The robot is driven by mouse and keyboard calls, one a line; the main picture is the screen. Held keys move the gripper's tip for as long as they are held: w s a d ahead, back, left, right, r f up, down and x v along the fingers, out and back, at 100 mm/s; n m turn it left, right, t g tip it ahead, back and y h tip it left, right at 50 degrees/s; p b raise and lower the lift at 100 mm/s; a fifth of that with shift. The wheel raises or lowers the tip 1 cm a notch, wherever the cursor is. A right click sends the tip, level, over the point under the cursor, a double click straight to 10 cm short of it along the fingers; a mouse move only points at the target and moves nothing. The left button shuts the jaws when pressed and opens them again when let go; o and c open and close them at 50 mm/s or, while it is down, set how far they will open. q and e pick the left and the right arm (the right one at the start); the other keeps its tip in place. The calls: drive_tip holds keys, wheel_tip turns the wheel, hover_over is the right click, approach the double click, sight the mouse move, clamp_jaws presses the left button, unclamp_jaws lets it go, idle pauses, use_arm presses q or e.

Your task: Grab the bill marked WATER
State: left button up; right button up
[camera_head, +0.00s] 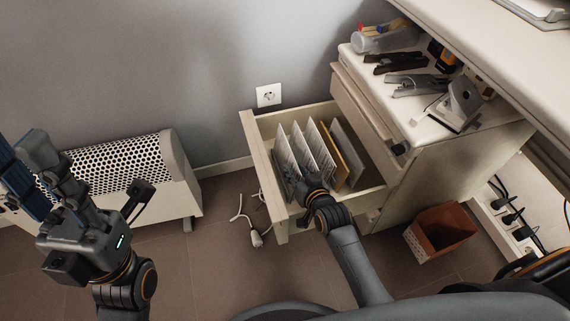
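Several upright papers, white sheets (304,148) and a yellow-brown one (346,158), stand in a row in the open drawer (261,160). The print on them is too small to read, so I cannot tell which is marked WATER. My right gripper (311,184) reaches down into the front of the drawer, close against the lower edges of the white sheets. Its fingertips are partly hidden by its own body, and I cannot tell whether they hold a sheet. My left gripper (103,190) is at the left, away from the drawer, with its fingers spread apart and empty.
The cabinet top (420,115) holds staplers (418,84), a hole punch (462,100) and a pen cup (385,39). A desk edge overhangs at the right. A heater (180,170) stands behind my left gripper. A brown bin (440,233) and a cable (255,238) are on the floor.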

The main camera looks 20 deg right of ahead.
clamp_jaws()
